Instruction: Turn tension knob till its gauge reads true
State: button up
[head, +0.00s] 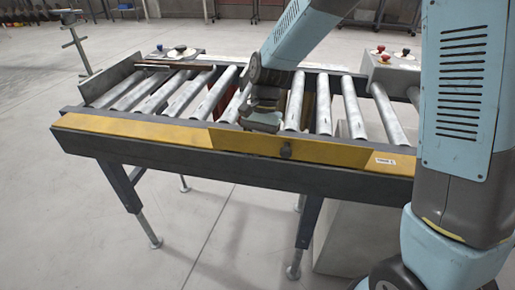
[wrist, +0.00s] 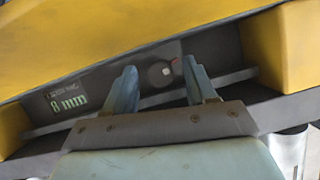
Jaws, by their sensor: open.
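In the wrist view a round grey knob (wrist: 160,74) sits in a dark recess between yellow panels. In the head view my gripper (head: 263,121) is low at the conveyor's yellow rail, and the grey knob and gauge are hidden.
Small red and dark knobs (head: 381,53) stand on a box at the back right. The floor in front is clear.

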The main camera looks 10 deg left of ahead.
jog(key=c, duration=1)
jog(key=shift+c, duration=0.2)
jog(key=shift+n, duration=0.4)
jog(key=n+h, duration=0.1)
jog(key=n, duration=0.2)
jog(key=shift+h, duration=0.3)
jog(key=shift+a+n+h, duration=0.1)
jog(key=shift+n+h, duration=0.5)
jog(key=shift+n, duration=1.1)
jog(key=o, duration=1)
